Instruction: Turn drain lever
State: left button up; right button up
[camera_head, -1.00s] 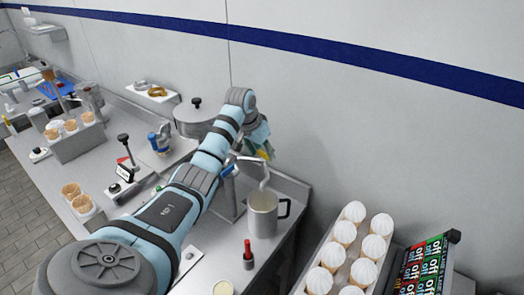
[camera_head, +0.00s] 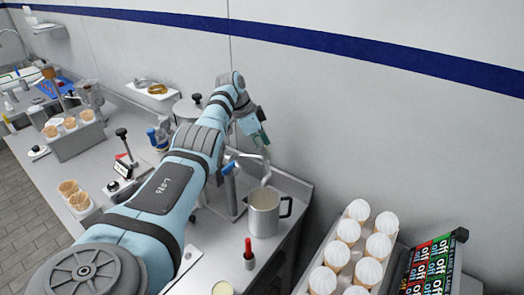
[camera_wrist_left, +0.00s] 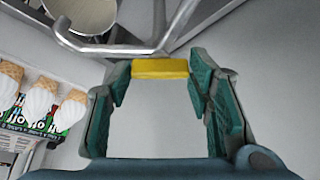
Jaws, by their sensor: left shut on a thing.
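My left gripper (camera_head: 260,138) is beside the wall, above and behind the metal spout pipe (camera_head: 262,160). In the left wrist view its green-padded fingers (camera_wrist_left: 160,72) are shut on a yellow lever handle (camera_wrist_left: 160,68), which lies crosswise between the fingertips. The handle is close to the bent metal pipe (camera_wrist_left: 100,47); the exact joint is unclear. In the head view the handle is hidden. A metal pitcher (camera_head: 263,216) stands below the spout. A blue tap handle (camera_head: 230,168) is on the post left of the spout. My right gripper is not in view.
White-topped cones (camera_head: 357,210) stand in a tray at the lower right, beside a sign box (camera_head: 436,262). A red-capped bottle (camera_head: 249,255) stands in front of the pitcher. A lidded pot (camera_head: 187,108) is behind my left arm. The wall is close behind the gripper.

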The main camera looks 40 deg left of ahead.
pick_arm(q)
jog(key=shift+d+m+b, duration=0.1)
jog(key=shift+m+b, duration=0.2)
dwell(0.4)
jog(key=o, duration=1)
jog(key=shift+f, duration=0.1)
jog(key=shift+c, duration=0.2)
jog(key=shift+o, duration=0.9)
jog(key=shift+w, duration=0.25)
